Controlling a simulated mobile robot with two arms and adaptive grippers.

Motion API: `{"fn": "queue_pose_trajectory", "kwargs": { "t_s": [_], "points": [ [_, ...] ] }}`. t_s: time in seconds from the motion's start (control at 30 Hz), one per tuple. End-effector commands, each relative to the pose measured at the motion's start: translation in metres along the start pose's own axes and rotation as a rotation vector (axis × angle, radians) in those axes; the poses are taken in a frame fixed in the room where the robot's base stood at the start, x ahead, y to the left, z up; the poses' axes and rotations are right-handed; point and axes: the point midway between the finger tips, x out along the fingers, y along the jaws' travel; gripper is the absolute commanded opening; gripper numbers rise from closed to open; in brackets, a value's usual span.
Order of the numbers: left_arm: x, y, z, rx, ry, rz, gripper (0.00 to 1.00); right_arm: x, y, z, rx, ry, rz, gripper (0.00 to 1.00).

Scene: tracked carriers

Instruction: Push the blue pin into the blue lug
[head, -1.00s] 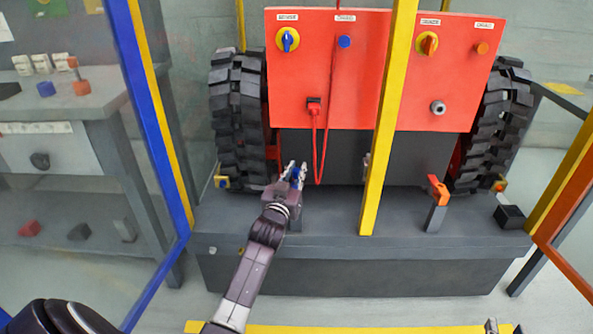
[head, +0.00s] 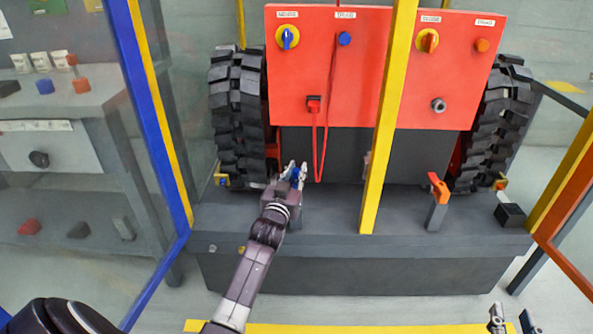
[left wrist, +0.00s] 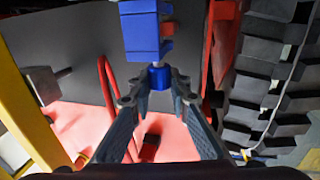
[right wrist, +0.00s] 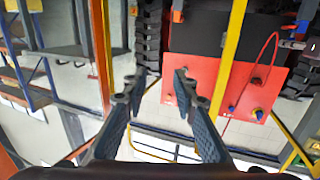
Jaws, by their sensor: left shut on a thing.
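My left gripper (head: 293,176) is at the left post on the grey base, below the red panel. In the left wrist view its fingers (left wrist: 158,88) are shut on the blue pin (left wrist: 158,75), whose blue head shows between the fingertips. The blue lug (left wrist: 142,35) is directly beyond the pin, with a short bright metal length showing between them. I cannot tell how deep the pin's tip sits. In the head view the gripper largely covers pin and lug. My right gripper (head: 512,320) is open and empty at the lower right; its fingers stand apart in the right wrist view (right wrist: 156,90).
A yellow upright (head: 388,120) stands in front of the red panel (head: 330,75). A red cable (head: 323,150) hangs just right of my left gripper. An orange lug (head: 438,187) and a black block (head: 509,216) are further right. Black tracks (head: 238,115) flank the panel.

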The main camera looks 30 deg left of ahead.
Motion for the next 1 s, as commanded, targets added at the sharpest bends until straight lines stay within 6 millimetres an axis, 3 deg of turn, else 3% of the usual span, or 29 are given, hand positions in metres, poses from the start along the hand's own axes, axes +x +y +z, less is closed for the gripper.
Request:
{"fn": "queue_pose_trajectory", "kwargs": {
  "t_s": [1.0],
  "points": [
    [0.0,0.0,0.008,0.0,0.001,0.0,0.0,0.0,-0.003,-0.022,0.002,0.107,-0.007,0.26]
  ]
}}
